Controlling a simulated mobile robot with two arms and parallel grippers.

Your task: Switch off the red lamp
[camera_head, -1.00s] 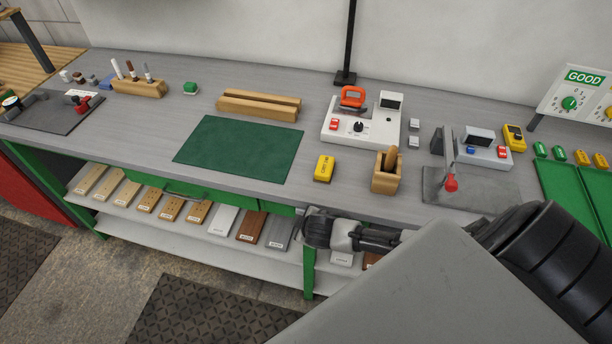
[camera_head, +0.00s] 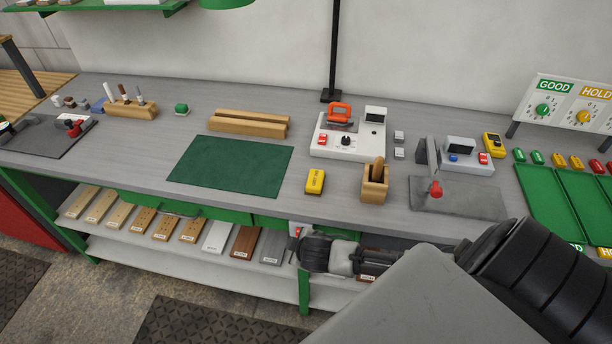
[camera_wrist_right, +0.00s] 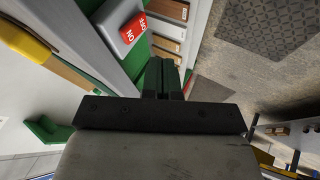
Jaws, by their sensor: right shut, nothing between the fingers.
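No lit red lamp is in view. A white switch box (camera_head: 296,226) with a red rocker switch is on the front edge of the bench. The red rocker switch (camera_wrist_right: 132,27) shows large in the right wrist view, with white lettering, to the upper left of the fingers. My right gripper (camera_head: 297,246) is just in front of the bench edge, close by the box. Its fingers (camera_wrist_right: 162,76) are shut and empty, and appear apart from the switch. The rocker's exact tilt is unclear. My left gripper is out of view.
A green lampshade (camera_head: 228,3) hangs at the top. A black pole (camera_head: 334,50) stands behind a white tester (camera_head: 347,150). A yellow block (camera_head: 315,181) and a wooden holder (camera_head: 375,190) stand near the front edge. A shelf (camera_head: 190,258) with boards lies below.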

